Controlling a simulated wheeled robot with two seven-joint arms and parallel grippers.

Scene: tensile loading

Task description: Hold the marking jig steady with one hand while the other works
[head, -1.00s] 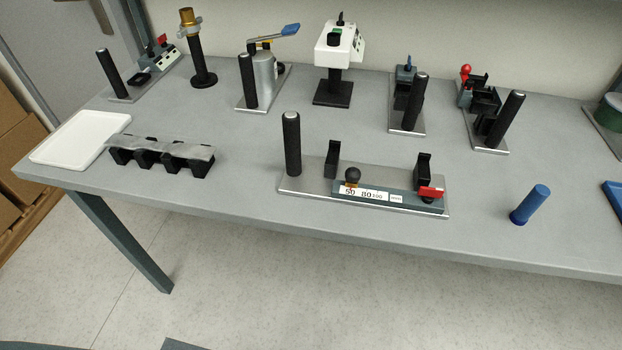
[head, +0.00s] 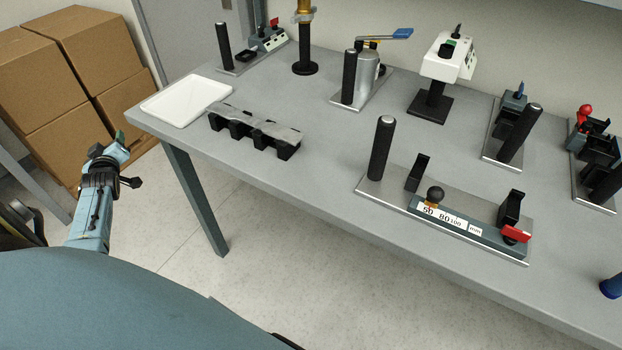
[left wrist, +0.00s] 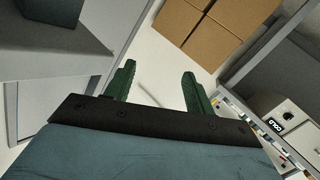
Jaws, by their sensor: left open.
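What looks like the marking jig (head: 388,196) stands near the table's front edge in the head view. It has a metal base plate, a tall black post handle (head: 380,148), two black uprights, a dark knob, a scale marked 50, 80, 100 and a red tab (head: 516,234). My left gripper (head: 119,139) is at the left of the head view, beyond the table's left end and well apart from the jig. In the left wrist view its green fingers (left wrist: 158,86) are spread with nothing between them. My right gripper is not in view.
A white tray (head: 187,101) and a black block rack (head: 254,131) with a grey top lie on the table's left part. Several fixtures with black posts stand along the back. A blue cylinder (head: 612,287) is at the right edge. Cardboard boxes (head: 100,42) stand behind the table's left end.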

